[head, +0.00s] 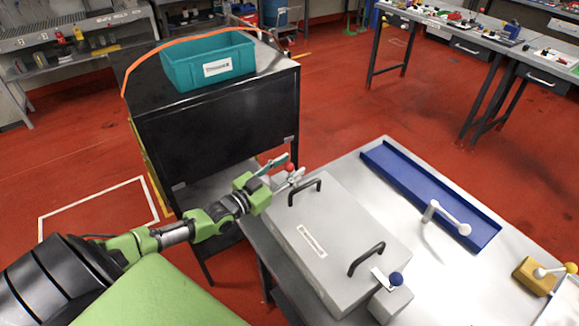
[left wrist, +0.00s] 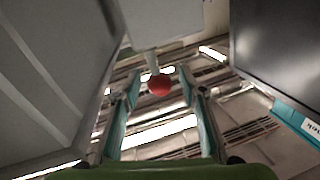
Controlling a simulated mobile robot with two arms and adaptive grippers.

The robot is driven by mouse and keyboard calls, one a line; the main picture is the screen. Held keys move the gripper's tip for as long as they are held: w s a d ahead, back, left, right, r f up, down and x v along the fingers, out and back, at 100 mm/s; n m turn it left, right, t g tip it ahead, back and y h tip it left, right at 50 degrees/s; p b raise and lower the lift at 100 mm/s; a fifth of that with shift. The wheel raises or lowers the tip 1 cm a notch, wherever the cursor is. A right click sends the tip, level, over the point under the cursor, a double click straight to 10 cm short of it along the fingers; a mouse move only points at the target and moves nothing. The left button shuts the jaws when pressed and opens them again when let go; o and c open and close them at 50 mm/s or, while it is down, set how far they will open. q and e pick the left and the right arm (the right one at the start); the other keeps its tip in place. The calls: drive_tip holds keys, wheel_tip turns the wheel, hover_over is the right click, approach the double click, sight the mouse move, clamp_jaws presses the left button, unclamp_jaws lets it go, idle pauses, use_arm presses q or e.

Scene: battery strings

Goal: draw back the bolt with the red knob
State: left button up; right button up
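The red knob (head: 289,167) sits on a short pale stem at the far left end of a grey box (head: 340,235) with two black handles. In the left wrist view the red knob (left wrist: 159,86) hangs from a light block (left wrist: 160,25) and appears between the fingertips. My left gripper (head: 279,168) is open at that end of the box, its teal fingers apart on either side of the knob. In the left wrist view my left gripper (left wrist: 158,78) shows gaps on both sides of the knob. My right gripper is not in view.
A blue knob (head: 396,279) is on the box's near end. A blue tray (head: 430,190), white levers and a yellow block (head: 535,274) lie on the light table to the right. A black cabinet (head: 225,120) with a teal bin (head: 208,65) stands close behind my left gripper.

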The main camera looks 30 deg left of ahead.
use_arm(q)
drive_tip(key=shift+w, duration=0.2)
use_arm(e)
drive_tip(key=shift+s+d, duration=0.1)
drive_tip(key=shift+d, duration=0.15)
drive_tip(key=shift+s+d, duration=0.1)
use_arm(q)
clamp_jaws()
drive_tip(key=a+b, duration=0.1)
drive_tip(key=w+a+b, duration=0.1)
drive_tip(key=a+b, duration=0.1)
drive_tip(key=shift+w+a+f, duration=0.1)
drive_tip(key=shift+w+a, duration=0.1)
drive_tip(key=shift+a, duration=0.2)
drive_tip(key=shift+r, duration=0.2)
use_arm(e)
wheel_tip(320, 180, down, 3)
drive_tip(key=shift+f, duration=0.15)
